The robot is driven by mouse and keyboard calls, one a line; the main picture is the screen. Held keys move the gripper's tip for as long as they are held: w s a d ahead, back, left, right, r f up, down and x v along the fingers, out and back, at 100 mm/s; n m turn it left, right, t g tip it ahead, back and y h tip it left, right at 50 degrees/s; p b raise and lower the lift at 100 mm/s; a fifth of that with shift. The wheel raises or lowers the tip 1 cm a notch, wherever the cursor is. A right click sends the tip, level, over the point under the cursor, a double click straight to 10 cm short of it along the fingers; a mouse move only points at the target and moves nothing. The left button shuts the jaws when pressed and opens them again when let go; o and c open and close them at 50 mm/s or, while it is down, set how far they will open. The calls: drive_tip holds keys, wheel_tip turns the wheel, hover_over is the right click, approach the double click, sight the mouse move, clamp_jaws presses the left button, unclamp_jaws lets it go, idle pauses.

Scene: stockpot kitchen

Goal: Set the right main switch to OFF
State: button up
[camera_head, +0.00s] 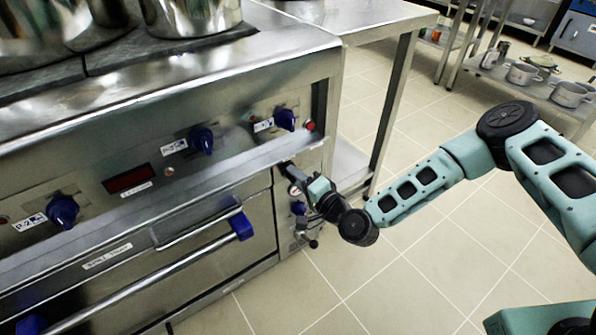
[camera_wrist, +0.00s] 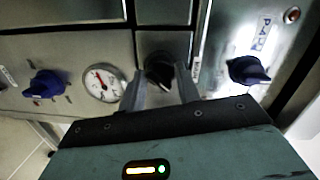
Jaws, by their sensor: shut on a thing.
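My gripper (camera_wrist: 162,82) has its two fingers on either side of a dark rotary switch (camera_wrist: 158,68) on the steel front panel. It is shut on this switch, which I take to be the right main switch. The switch's pointer and its ON/OFF marks are too dark and small to read. In the head view my gripper (camera_head: 291,172) reaches the narrow panel at the stove's right end, below the upper knob row. It hides the switch there.
A round gauge (camera_wrist: 103,83) and a blue knob (camera_wrist: 45,85) lie left of the fingers in the wrist view. Another blue knob (camera_wrist: 248,71) is on the right. An oven handle (camera_head: 150,270) juts out at left. The tiled floor (camera_head: 430,255) is clear.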

drive_tip(key=shift+n+t+h+p, duration=0.15)
drive_tip(key=shift+n+h+p, duration=0.2)
drive_tip(key=shift+n+p, duration=1.2)
drive_tip(key=shift+n+t+h+p, duration=0.25)
drive_tip(key=shift+n+p, duration=0.6)
drive_tip(key=shift+n, duration=1.4)
drive_tip(key=o, duration=1)
drive_tip(key=shift+s, duration=0.1)
drive_tip(key=p+v, duration=0.1)
drive_tip(key=v, duration=1.6)
drive_tip(key=shift+s+d+r+p, duration=0.1)
drive_tip(key=shift+s+r+p, duration=0.05)
drive_tip(key=shift+p, duration=0.25)
